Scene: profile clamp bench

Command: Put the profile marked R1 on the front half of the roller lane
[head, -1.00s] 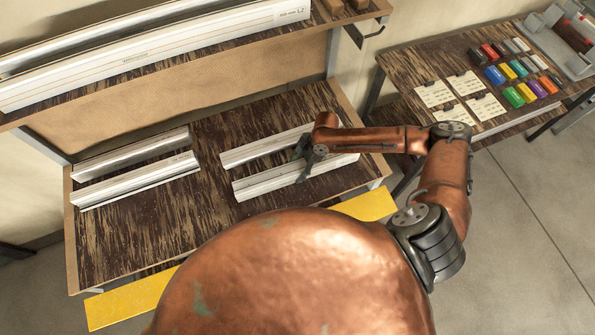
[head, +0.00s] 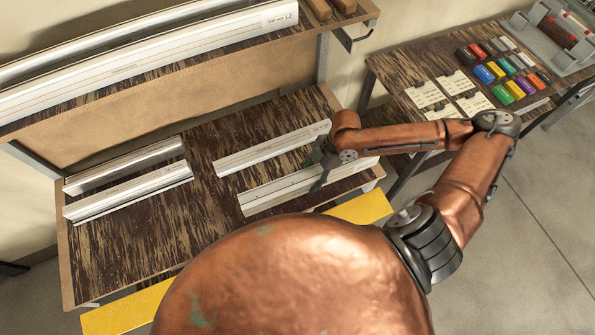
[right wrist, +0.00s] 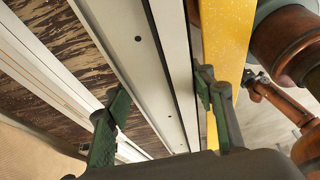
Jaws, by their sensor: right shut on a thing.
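My right gripper (head: 322,172) is shut on a pale, long profile (head: 275,194) at the front right of the bench. In the right wrist view the gripper's dark green fingers (right wrist: 163,92) lie on either side of this profile (right wrist: 133,50), whose face has small dark holes. The profile looks slightly raised, but its height above the bench is hard to judge. A second profile (head: 255,156) lies behind it. Two more profiles (head: 130,193) and (head: 120,168) lie at the left. I cannot read R1 on any of them, nor make out a roller lane. My left gripper is not in view.
A shelf (head: 200,72) above the bench carries long profiles, one marked L2 (head: 150,62). A yellow strip (head: 362,208) runs along the bench front. A side table (head: 425,73) at the right holds cards and coloured blocks. The bench top (head: 130,245) is clear at front left.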

